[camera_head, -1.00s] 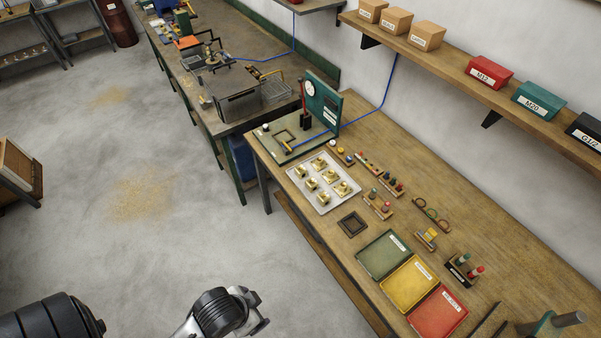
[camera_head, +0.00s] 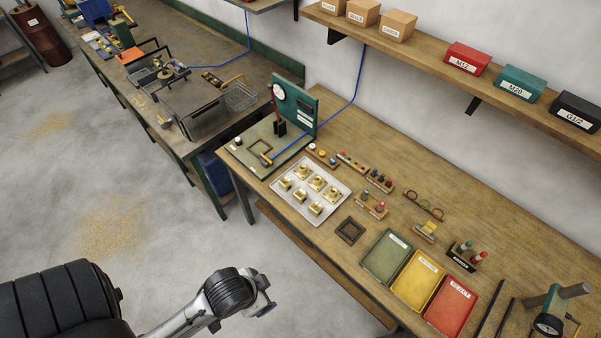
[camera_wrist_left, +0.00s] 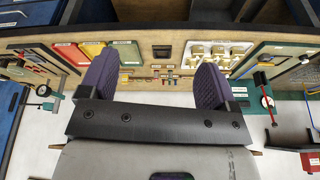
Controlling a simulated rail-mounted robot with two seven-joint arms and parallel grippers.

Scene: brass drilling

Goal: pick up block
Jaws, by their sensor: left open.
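Several brass blocks (camera_head: 317,183) stand in a white tray (camera_head: 299,217) near the left end of the workbench in the head view. The tray also shows in the left wrist view (camera_wrist_left: 192,46), at the upper right of centre, with the blocks (camera_wrist_left: 218,50) in it. My left gripper (camera_wrist_left: 155,75) shows its two purple fingers spread apart with nothing between them. It is away from the blocks and touches none of them. In the head view my left arm is at the lower left, off the bench's front edge. My right gripper is not in view.
A green test fixture with a gauge (camera_head: 294,108) stands behind the tray. Right of the tray are a dark square frame (camera_head: 350,230) and green (camera_head: 385,257), yellow (camera_head: 418,281) and red (camera_head: 451,305) bins. Small racks (camera_head: 371,205) line the middle.

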